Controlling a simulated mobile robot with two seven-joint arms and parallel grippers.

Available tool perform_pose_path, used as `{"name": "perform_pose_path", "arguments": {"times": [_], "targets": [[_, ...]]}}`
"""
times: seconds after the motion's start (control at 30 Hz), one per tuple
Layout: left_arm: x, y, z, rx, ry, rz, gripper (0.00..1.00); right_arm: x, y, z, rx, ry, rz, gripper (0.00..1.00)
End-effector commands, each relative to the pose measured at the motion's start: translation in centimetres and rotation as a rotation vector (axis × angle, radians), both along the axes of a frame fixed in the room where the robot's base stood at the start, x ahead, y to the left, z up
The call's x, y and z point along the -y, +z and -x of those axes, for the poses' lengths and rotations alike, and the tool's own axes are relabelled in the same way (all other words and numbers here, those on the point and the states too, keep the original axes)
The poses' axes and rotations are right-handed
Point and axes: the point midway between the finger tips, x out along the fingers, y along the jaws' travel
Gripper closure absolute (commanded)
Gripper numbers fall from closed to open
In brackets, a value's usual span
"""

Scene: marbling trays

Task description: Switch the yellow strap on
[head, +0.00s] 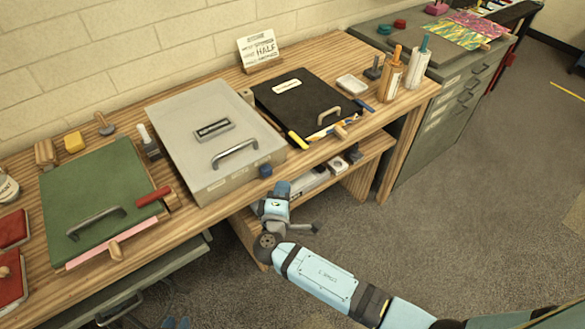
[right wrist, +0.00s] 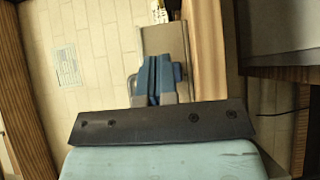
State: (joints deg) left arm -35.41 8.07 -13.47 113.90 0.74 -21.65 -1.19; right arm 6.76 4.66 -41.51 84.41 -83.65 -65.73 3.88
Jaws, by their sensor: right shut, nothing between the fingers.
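I cannot pick out a yellow strap for certain in either view. A yellow-handled tool (head: 299,140) lies at the front edge of the black tray lid (head: 290,97), and a yellow block (head: 74,142) sits behind the green tray lid (head: 95,190). My right gripper (head: 281,188) is shut and empty, just in front of the bench edge by the grey box (head: 180,125). Its closed blue fingers (right wrist: 155,75) show in the right wrist view, with the grey box (right wrist: 163,40) beyond. Only a small part of my left gripper (head: 175,322) shows at the bottom edge; its fingers are unclear.
The box has a metal handle (head: 235,153). Several items stand on a lower shelf (head: 340,165). Floor at right is clear.

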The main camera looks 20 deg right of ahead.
Motion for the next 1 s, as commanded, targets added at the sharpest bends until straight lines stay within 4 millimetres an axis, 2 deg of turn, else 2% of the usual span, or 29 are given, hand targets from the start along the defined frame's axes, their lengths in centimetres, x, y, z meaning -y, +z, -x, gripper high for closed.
{"name": "perform_pose_path", "arguments": {"times": [0.4, 0.5, 0.7, 1.0], "targets": [[0.0, 2.4, -0.5, 0.016, 0.001, 0.003, 0.76, 3.6, 0.4, -7.5, 0.001, -0.002, 0.004, 1.0], [0.0, 2.9, -0.5, 0.016, 0.002, 0.003, 0.76, 4.7, 0.4, -8.9, 0.0, -0.002, 0.003, 1.0], [0.0, 3.6, -0.4, 0.012, 0.002, 0.004, 0.76, 7.1, 0.2, -9.6, 0.0, -0.002, 0.003, 1.0], [0.0, 3.4, -0.3, 0.007, 0.002, 0.002, 0.76, 7.8, 0.0, -9.8, 0.0, 0.0, 0.0, 1.0]]}}
